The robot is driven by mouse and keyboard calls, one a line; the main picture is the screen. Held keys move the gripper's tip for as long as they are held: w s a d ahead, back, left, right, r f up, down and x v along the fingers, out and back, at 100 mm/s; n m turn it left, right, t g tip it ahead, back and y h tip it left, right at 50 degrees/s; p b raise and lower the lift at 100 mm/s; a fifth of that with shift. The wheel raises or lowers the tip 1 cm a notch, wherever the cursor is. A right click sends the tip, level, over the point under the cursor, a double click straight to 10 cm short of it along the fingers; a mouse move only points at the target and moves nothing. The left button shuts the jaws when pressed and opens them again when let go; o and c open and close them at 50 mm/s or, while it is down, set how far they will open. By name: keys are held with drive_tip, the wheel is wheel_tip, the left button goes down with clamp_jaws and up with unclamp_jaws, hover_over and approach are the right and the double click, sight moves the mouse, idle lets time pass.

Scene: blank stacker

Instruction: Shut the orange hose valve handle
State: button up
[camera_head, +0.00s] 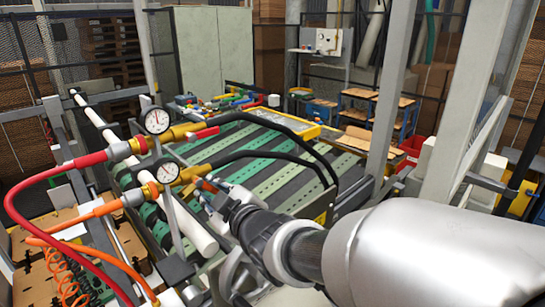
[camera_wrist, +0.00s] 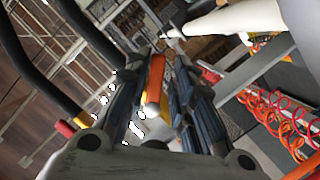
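The orange valve handle (camera_wrist: 154,82) shows in the wrist view as a short rounded bar between the two dark fingers of my gripper (camera_wrist: 156,62). It lies close to the left finger, with a narrow gap to the right finger, so the fingers look open around it. Contact with the left finger is unclear. In the head view my gripper (camera_head: 212,193) is at the end of the lower hose line, just right of the yellow valve body (camera_head: 190,176) beside the lower gauge (camera_head: 166,171). The handle is mostly hidden there by the fingers.
A second yellow valve (camera_head: 178,133) and gauge (camera_head: 157,120) sit just above. A white roller (camera_head: 155,185) and green-striped conveyor bed (camera_head: 270,165) lie beneath.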

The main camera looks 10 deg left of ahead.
drive_tip(key=s+d+r+m+g+y+p, duration=0.1)
drive_tip(key=s+d+m+g+p, duration=0.1)
drive_tip(key=s+d+m, duration=0.3)
drive_tip(key=shift+s+r+m+p, duration=0.25)
drive_tip(key=shift+s+m+p, duration=0.45)
drive_tip(key=shift+s, duration=0.55)
idle(0.6)
drive_tip(key=shift+w+d, duration=0.1)
drive_tip(key=shift+d, duration=0.05)
